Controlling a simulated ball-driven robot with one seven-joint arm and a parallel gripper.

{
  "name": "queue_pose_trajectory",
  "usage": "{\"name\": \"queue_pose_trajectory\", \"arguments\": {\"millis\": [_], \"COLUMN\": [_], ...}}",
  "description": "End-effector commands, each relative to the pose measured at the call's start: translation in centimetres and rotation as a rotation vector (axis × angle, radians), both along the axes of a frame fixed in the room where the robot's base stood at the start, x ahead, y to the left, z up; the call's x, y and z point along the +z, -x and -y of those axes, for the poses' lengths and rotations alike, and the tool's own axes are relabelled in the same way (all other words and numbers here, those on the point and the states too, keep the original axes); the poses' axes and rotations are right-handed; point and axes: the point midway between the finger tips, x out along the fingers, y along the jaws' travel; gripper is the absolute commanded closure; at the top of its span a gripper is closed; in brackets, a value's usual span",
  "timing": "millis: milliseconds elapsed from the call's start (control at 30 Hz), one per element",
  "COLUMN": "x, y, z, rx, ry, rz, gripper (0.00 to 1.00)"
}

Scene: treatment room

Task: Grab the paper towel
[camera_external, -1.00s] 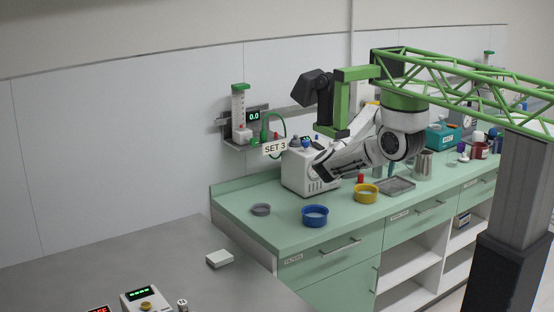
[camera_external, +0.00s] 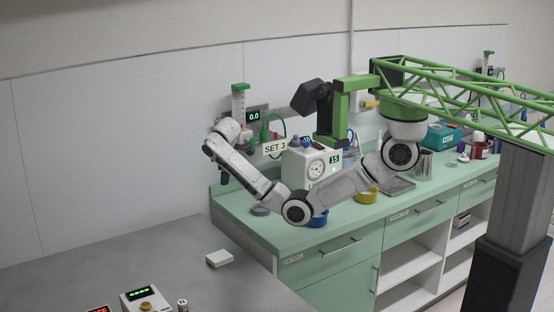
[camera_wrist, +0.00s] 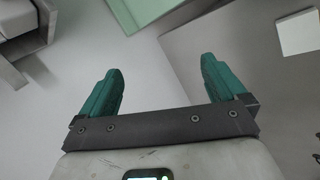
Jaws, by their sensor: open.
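A small white flat block (camera_external: 220,258) lies on the grey table at the lower middle of the external view. It may be the paper towel, but I cannot tell for sure. A white square in the wrist view (camera_wrist: 298,33), at the upper right, looks like the same block. My gripper (camera_wrist: 160,68) is open with nothing between its teal fingers. In the external view my gripper hangs at the end of the bent arm near the counter's left end, away from the white block; its fingers are hard to make out there.
The grey table (camera_external: 130,255) is mostly bare, with a control box (camera_external: 146,300) at its front. The green counter (camera_external: 275,232) holds a blue bowl (camera_external: 318,220), a yellow bowl (camera_external: 366,196) and a white device with a dial (camera_external: 325,165). A wall pump (camera_external: 239,105) stands behind my arm.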

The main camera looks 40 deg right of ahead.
Motion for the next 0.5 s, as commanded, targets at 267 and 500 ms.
{"name": "queue_pose_trajectory", "arguments": {"millis": [267, 500], "x": [-8.8, -14.2], "y": [4.9, 10.0], "z": [-7.0, -9.2], "rx": [0.292, 0.428], "ry": [-0.058, -0.065], "rz": [-0.317, -0.548], "gripper": [0.02, 0.02]}}
